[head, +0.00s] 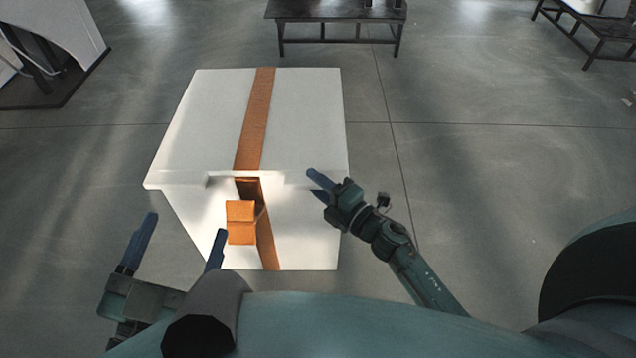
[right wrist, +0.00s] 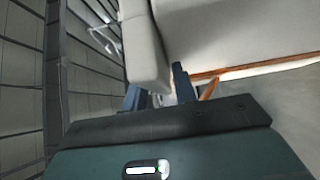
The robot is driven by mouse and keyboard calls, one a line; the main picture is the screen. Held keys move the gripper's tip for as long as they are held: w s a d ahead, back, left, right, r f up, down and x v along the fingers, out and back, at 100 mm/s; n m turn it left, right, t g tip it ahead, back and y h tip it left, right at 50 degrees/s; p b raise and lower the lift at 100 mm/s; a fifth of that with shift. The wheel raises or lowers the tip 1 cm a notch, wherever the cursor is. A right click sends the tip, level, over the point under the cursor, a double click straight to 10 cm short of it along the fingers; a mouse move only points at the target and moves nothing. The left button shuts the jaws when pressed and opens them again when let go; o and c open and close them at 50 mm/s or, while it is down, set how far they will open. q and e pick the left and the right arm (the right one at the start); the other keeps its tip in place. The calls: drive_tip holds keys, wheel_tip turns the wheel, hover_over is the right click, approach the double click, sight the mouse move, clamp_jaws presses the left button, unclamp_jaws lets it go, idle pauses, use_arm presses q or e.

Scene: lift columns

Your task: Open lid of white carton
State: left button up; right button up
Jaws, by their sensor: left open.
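The white carton (head: 320,225) stands on the floor in the head view, with an orange-brown stripe down its top and front. Its lid (head: 210,110) lies flat on top, and its rim overhangs the front. My right gripper (head: 318,184) is at the right front part of the lid rim. In the right wrist view the white rim (right wrist: 147,55) reaches down to its two spread fingers (right wrist: 158,92); I cannot tell if they clamp it. My left gripper (head: 181,234) is open and empty, in front of the carton's lower left side.
An orange-brown block-shaped piece (head: 241,222) sticks out at the carton's front. A dark table (head: 335,12) stands behind, another (head: 600,28) at the far right. A white structure on a dark base (head: 60,85) is at the left.

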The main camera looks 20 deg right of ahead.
drive_tip(key=c, duration=0.5)
clamp_jaws()
